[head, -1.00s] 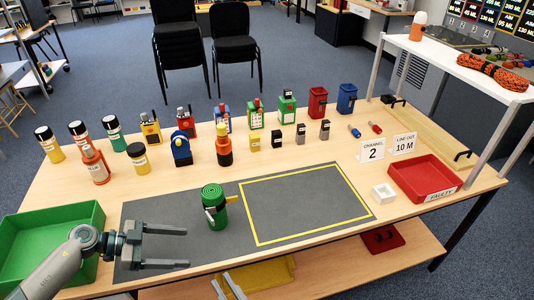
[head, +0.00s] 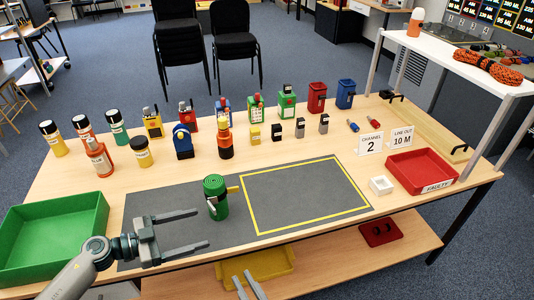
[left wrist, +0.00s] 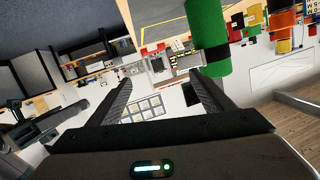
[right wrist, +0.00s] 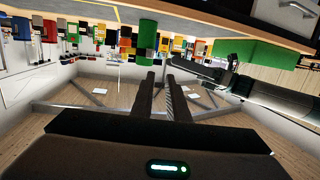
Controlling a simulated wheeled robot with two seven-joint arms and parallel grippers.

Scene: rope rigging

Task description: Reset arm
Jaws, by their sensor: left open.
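My left gripper (head: 192,232) is open and empty, over the front of the grey mat (head: 145,207). Its fingers point right, in front of a green coiled cylinder (head: 219,207) standing on the mat. In the left wrist view the green cylinder (left wrist: 208,45) shows beyond the right-hand finger, with nothing between the fingers. My right gripper (head: 242,277) is low at the table's front edge, over the lower shelf. Its fingers (right wrist: 160,78) are close together with a narrow gap and no object visible between them. Whether it counts as open is unclear.
A green tray (head: 98,222) is left of the mat and a red tray (head: 440,187) is at the right. Several bottles, boxes and tools stand along the back. The yellow-outlined area (head: 310,225) is empty. A yellow tray (head: 285,262) is on the lower shelf.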

